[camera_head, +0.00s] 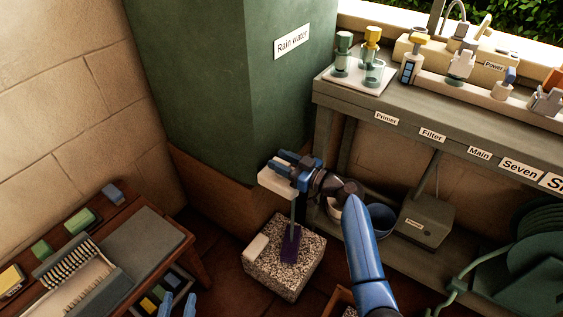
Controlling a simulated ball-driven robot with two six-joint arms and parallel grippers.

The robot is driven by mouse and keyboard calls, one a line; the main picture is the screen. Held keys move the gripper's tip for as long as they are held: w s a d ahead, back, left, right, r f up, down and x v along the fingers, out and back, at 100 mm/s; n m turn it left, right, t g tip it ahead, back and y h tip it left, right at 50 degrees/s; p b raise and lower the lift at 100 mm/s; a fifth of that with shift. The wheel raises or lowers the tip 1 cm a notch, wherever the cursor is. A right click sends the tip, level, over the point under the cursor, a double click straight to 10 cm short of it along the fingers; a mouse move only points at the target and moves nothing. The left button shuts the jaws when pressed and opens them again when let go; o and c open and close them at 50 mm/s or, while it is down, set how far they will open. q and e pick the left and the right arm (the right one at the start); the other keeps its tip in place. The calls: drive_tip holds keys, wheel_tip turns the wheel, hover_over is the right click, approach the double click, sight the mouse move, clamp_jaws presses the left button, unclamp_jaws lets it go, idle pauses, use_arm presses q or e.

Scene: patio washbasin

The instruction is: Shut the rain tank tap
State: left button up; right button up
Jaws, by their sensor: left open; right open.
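The green rain tank (205,75), labelled "Rain water", stands at the back. My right gripper (287,164) is open close to the tank's lower front corner. A pale block (277,183) shows just below its blue fingers. I cannot tell whether they touch it. The tap is not clearly seen; the gripper may hide it. A thin grey upright line (293,213) runs from there down to a purple piece on a speckled stone block (283,272). I cannot tell if it is water or a rod. My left gripper (178,304) is open at the bottom edge, only its fingertips showing.
A wooden table (172,250) with brushes and coloured blocks stands at the lower left. A grey bench (350,96) with labels, bottles and fittings runs along the right. Under it are a blue bucket (381,221) and a grey box (425,219). A green hose reel (535,265) is at the lower right.

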drive_tip(key=shift+a, duration=0.1)
drive_tip(key=shift+c, duration=0.2)
clamp_jaws()
